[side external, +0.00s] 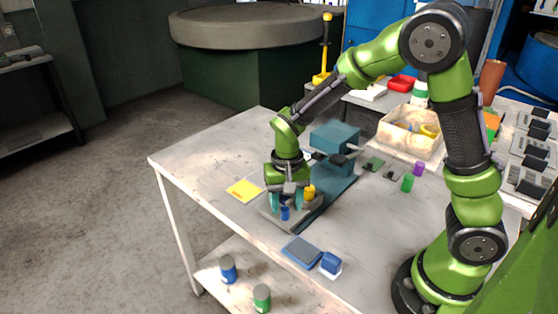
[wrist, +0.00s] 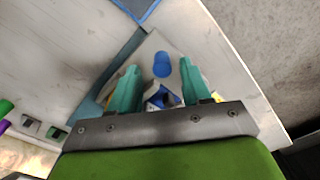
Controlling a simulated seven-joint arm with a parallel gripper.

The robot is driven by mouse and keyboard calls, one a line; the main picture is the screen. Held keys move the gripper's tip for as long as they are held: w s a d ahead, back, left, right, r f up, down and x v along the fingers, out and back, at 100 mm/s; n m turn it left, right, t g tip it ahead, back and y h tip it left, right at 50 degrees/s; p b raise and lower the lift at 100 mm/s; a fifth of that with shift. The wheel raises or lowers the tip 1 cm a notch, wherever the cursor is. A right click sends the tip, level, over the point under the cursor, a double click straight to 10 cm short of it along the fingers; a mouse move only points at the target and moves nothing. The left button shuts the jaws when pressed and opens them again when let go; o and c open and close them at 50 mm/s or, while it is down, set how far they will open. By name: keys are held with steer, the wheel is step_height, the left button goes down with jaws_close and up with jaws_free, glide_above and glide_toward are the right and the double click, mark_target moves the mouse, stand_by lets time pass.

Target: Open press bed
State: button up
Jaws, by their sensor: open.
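The press (side external: 336,136) is a teal block on a teal base plate (side external: 338,188) on the table. A light grey plate, which looks like the press bed (side external: 316,209), extends from its front. It also shows in the wrist view (wrist: 178,40). A blue cylinder (side external: 285,213) and a yellow cylinder (side external: 309,192) stand at the plate. My gripper (side external: 286,203) is over the plate, pointing down, with its teal fingers apart. In the wrist view, the blue cylinder (wrist: 161,65) shows between the fingertips (wrist: 159,68); I cannot tell whether they touch it. My gripper hides part of the plate.
A yellow sheet (side external: 244,190) lies left of the plate. A blue-grey pad (side external: 301,252) and a blue block (side external: 331,263) lie near the front edge. Green (side external: 407,182) and purple (side external: 418,168) cylinders and a beige bin (side external: 395,138) are right. The table's left corner is clear.

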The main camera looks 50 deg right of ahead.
step_height(320, 180, up, 15)
steer(key=shift+f, duration=0.15)
steer(key=s+r+n+t+y, duration=0.2)
steer(key=s+t, duration=0.5)
steer(key=s, duration=0.5)
step_height(320, 180, up, 2)
steer(key=shift+s+d+r+n, duration=0.1)
steer(key=shift+s+d+n, duration=0.2)
steer(key=shift+n, duration=0.3)
